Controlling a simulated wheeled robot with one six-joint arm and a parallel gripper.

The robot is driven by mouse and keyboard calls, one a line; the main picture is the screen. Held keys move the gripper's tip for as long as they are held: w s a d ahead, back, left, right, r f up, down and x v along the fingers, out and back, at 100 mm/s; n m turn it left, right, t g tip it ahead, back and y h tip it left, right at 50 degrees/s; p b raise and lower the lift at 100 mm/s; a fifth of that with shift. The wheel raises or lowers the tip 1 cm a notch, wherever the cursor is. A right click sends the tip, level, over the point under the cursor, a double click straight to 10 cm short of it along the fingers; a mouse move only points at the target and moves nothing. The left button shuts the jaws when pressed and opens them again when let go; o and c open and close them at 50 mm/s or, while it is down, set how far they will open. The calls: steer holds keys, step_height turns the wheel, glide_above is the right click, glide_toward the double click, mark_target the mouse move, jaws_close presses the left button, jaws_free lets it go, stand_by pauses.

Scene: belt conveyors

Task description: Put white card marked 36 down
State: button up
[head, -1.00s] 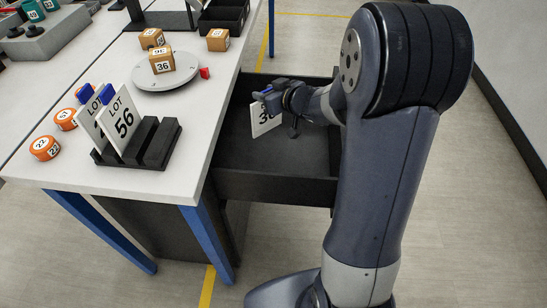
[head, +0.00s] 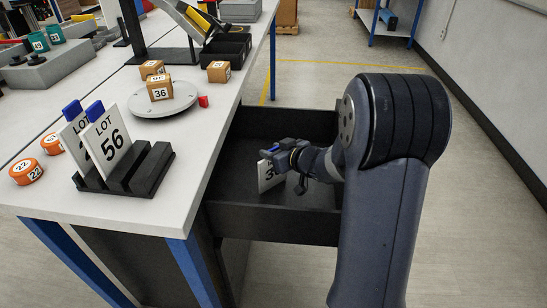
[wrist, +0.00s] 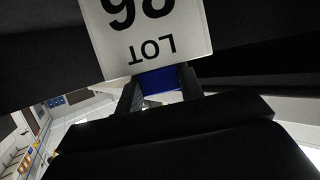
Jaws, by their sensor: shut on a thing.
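The white card marked 36 (head: 267,178) hangs upright from my gripper (head: 273,153), inside the open dark drawer (head: 270,222). My gripper is shut on the card's blue tab, at its top edge. In the wrist view the card (wrist: 145,40) shows upside down with "LOT" and large digits partly cut off, and the blue tab (wrist: 160,80) sits between my fingers. Part of the card's right side is hidden behind my gripper in the head view. I cannot tell whether its lower edge touches the drawer floor.
On the table left of the drawer stands a black slotted rack (head: 125,172) holding a LOT 56 card (head: 108,142) and another card. Orange pucks (head: 26,171) lie left of it. A grey turntable (head: 165,104) carries a box marked 36 (head: 160,88). The drawer looks otherwise empty.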

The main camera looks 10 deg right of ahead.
steer(key=shift+f, duration=0.2)
steer(key=shift+f, duration=0.15)
steer(key=o, duration=1.2)
steer(key=shift+r, duration=0.3)
steer(key=p+v, duration=0.2)
steer(key=v, duration=0.5)
steer(key=shift+s+d, duration=0.1)
steer(key=shift+s, duration=0.1)
